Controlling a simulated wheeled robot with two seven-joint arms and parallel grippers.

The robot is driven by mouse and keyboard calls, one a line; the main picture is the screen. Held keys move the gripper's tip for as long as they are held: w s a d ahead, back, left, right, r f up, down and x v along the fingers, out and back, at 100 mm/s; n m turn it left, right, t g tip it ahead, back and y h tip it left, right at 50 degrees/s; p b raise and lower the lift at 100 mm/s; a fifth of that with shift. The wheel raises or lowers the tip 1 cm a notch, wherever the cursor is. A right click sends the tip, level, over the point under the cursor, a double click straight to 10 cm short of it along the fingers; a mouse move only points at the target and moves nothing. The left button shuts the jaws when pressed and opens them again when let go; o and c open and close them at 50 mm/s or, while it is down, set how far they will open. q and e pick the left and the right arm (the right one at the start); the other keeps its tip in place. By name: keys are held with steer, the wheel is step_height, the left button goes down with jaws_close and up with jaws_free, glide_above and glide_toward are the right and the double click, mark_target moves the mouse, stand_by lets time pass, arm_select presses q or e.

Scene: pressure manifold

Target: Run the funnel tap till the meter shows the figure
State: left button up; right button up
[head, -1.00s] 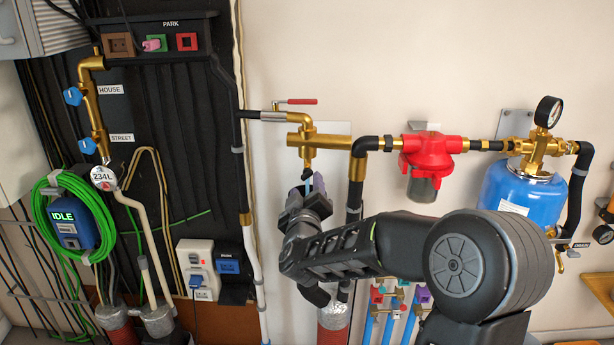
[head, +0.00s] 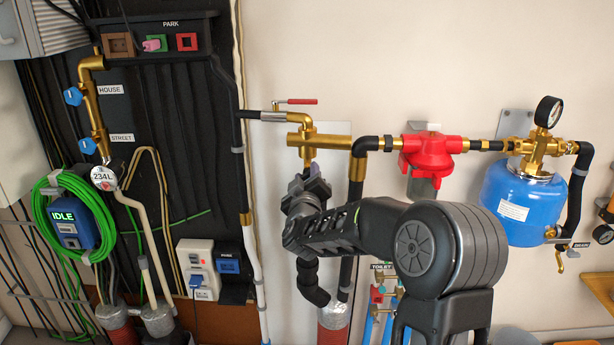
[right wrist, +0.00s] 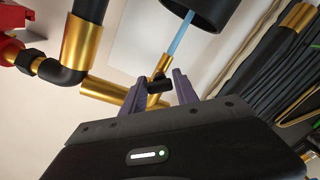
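The funnel tap (head: 308,152) is a brass fitting under the pipe on the white panel. In the right wrist view its black handle (right wrist: 158,85) sits between the two fingers of my right gripper (right wrist: 159,88) and fills their gap. My right gripper (head: 308,180) is just below the tap in the head view and hides its outlet. A light blue stream (right wrist: 180,38) runs between the tap and a black funnel (right wrist: 205,12) in the right wrist view. The round white meter (head: 104,176) at left reads 234L. My left gripper is out of view.
A red-handled valve (head: 297,101) sits above the tap. A red regulator (head: 432,152), a gauge (head: 548,111) and a blue tank (head: 523,200) are to the right. A green hose coil (head: 95,220) around an IDLE box (head: 70,228) is at left.

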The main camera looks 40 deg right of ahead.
jaws_close()
steer(key=shift+m, duration=0.3)
steer(key=m+b, duration=0.2)
steer(key=m, duration=0.1)
steer(key=shift+f+b, duration=0.15)
steer(key=shift+b, duration=0.15)
steer(key=m+b, duration=0.1)
steer(key=m, duration=0.2)
steer(key=shift+b, duration=0.35)
steer(key=shift+m+b, duration=0.35)
steer(key=shift+m, duration=0.45)
